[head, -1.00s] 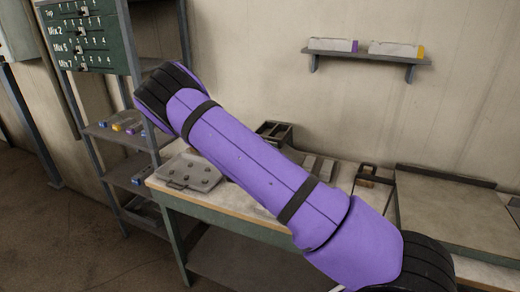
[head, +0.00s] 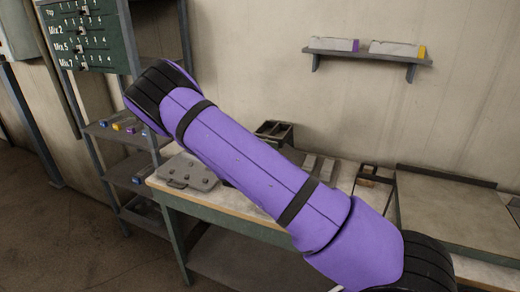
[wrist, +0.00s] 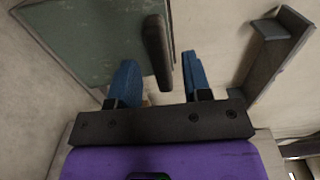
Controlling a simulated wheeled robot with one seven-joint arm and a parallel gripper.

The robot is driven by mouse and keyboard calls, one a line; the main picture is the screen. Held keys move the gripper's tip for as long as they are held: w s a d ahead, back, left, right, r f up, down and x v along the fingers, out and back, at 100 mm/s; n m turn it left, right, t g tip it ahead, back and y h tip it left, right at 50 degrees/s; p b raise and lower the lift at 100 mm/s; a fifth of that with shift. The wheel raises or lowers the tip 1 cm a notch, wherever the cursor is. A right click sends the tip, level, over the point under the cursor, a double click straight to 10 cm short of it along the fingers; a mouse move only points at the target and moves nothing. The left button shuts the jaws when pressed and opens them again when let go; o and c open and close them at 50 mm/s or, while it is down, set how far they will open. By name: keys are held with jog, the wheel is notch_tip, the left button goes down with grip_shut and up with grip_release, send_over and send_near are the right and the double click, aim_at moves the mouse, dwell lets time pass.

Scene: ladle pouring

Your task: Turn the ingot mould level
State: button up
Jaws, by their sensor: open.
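A dark open box with inner divisions (head: 275,130) stands at the back of the workbench in the head view. It looks most like the ingot mould, but my arm hides part of it and I cannot tell its tilt. My gripper (wrist: 159,62) shows in the wrist view with its two blue fingers apart. A dark rounded bar (wrist: 157,45) shows beyond and between the fingertips, in front of a grey-green panel (wrist: 90,40). I cannot tell whether the bar touches a finger. The head view does not show my gripper.
A wall shelf (head: 365,56) holds pale blocks. A rack (head: 120,165) stands left, below a green board (head: 88,38).

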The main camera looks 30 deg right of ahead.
jog(key=v, duration=0.8)
jog(key=shift+s, duration=0.15)
jog(key=shift+a, duration=0.1)
jog(key=s+d+r+m+g+y, duration=0.25)
jog(key=s+r+m+g, duration=0.25)
jog(key=s+r+m, duration=0.6)
jog(key=s+d+r+m+g+y, duration=0.25)
jog(key=s+r+m+g, duration=0.35)
jog(key=m, duration=0.8)
jog(key=s+a+r+m+t+y, duration=0.2)
jog(key=s+a+r+m+y, duration=0.2)
jog(key=s+m, duration=0.5)
jog(key=s+a+r+m+t+y, duration=0.3)
jog(key=s+a+r+m+y, duration=0.2)
jog(key=s+r+m, duration=0.4)
jog(key=s, duration=0.3)
jog(key=shift+s+a+r+m, duration=0.15)
jog(key=shift+a+r+m, duration=0.1)
jog(key=shift+r+m, duration=0.15)
